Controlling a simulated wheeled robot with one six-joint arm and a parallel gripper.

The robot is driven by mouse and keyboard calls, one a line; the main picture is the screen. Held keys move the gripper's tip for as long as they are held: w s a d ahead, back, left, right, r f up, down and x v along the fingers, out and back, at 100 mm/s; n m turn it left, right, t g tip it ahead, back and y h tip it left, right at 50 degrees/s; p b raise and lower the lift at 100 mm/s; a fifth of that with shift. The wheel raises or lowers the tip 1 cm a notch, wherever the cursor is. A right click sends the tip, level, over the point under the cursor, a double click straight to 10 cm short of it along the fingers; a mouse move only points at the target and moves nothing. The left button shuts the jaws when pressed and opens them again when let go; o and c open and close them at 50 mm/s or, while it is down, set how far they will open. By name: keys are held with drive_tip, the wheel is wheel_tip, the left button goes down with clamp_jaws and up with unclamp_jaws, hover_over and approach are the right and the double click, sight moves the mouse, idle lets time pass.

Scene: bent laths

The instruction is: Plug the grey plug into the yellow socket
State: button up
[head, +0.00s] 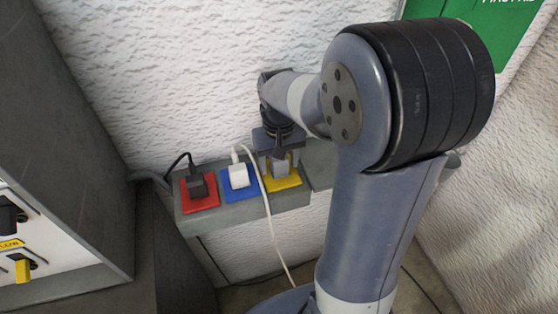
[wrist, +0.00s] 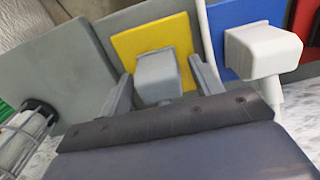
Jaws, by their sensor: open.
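The grey plug (head: 280,168) stands at the yellow socket (head: 292,182), the rightmost of the coloured sockets in the head view. In the wrist view the grey plug (wrist: 157,72) sits in front of the yellow plate (wrist: 126,46) and appears up against it; its prongs are hidden, so the depth is unclear. My gripper (head: 279,160) is over the plug. In the wrist view my gripper (wrist: 160,72) is open, one finger on each side of the plug, with gaps visible between fingers and plug.
A white plug (head: 239,176) is in the blue socket (head: 236,194), and a black plug (head: 197,186) is in the red socket (head: 200,204). A white cable (head: 268,215) hangs down beside the yellow socket. A dark cabinet (head: 85,130) stands left; a white wall is behind.

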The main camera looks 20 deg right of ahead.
wheel_tip(320, 180, up, 11)
drive_tip(key=shift+f, duration=0.2)
idle(0.4)
wheel_tip(320, 180, down, 11)
drive_tip(key=shift+r, duration=0.1)
idle(0.4)
drive_tip(key=shift+r, duration=0.15)
